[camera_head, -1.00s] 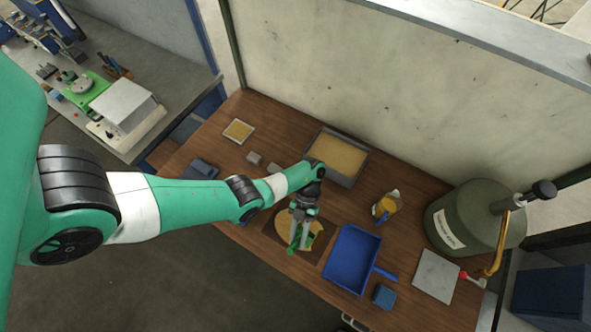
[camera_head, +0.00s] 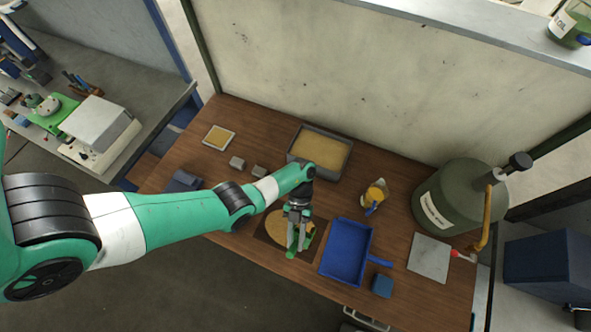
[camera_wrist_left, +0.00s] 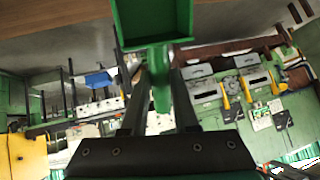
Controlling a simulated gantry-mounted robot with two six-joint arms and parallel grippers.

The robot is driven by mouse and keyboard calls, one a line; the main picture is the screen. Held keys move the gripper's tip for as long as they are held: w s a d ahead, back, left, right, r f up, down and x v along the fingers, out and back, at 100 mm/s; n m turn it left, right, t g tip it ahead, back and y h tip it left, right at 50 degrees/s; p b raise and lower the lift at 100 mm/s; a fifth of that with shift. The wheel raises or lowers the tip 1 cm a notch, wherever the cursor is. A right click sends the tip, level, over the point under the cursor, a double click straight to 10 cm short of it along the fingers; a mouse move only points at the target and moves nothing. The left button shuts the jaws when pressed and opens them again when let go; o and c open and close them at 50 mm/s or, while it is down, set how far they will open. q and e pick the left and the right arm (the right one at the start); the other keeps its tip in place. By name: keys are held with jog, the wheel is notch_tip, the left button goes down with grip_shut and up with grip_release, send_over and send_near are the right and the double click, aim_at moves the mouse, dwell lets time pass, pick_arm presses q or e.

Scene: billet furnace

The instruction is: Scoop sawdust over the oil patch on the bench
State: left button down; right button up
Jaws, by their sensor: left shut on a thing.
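My left gripper (camera_head: 298,232) hangs above the dark patch (camera_head: 262,236) on the wooden bench. A round, tan layer of sawdust (camera_head: 278,228) covers much of the patch; the gripper hides part of it. In the left wrist view, my left gripper (camera_wrist_left: 157,85) is shut on the handle of a green scoop (camera_wrist_left: 155,25). The scoop's visible inside looks bare green. In the head view only small green parts of the scoop show beside the fingers. A grey bin of sawdust (camera_head: 290,158) stands behind, near the wall. My right gripper is not in view.
A blue dustpan (camera_head: 346,252) lies close right of the patch, with a blue block (camera_head: 382,286) beyond. A yellow-and-white container (camera_head: 374,194), a grey plate (camera_head: 429,257) and a green drum (camera_head: 455,199) stand further right. Small grey blocks (camera_head: 237,162) lie left of the bin.

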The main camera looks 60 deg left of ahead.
pick_arm(q)
jog(key=s+p, duration=0.1)
jog(key=p, duration=0.1)
jog(key=shift+d+f+t+y+p, duration=0.15)
jog(key=shift+d+t+y+p, duration=0.2)
jog(key=shift+t+y+p, duration=0.05)
jog(key=shift+s+d+f+t+p, duration=0.3)
jog(key=shift+f+p, duration=0.15)
jog(key=shift+p, duration=0.45)
jog(key=shift+s+f+y, duration=0.1)
jog(key=shift+f+y, duration=0.1)
jog(key=shift+y, duration=0.2)
jog(key=shift+s+d+f+t, duration=0.1)
jog(key=shift+s+d+t, duration=0.15)
jog(key=shift+s+t, duration=0.05)
jog(key=shift+s+d+f+m+t+y, duration=0.1)
jog(key=shift+s+d+m+t+y, duration=0.2)
jog(key=shift+t+y, duration=0.15)
jog(key=shift+f, duration=0.1)
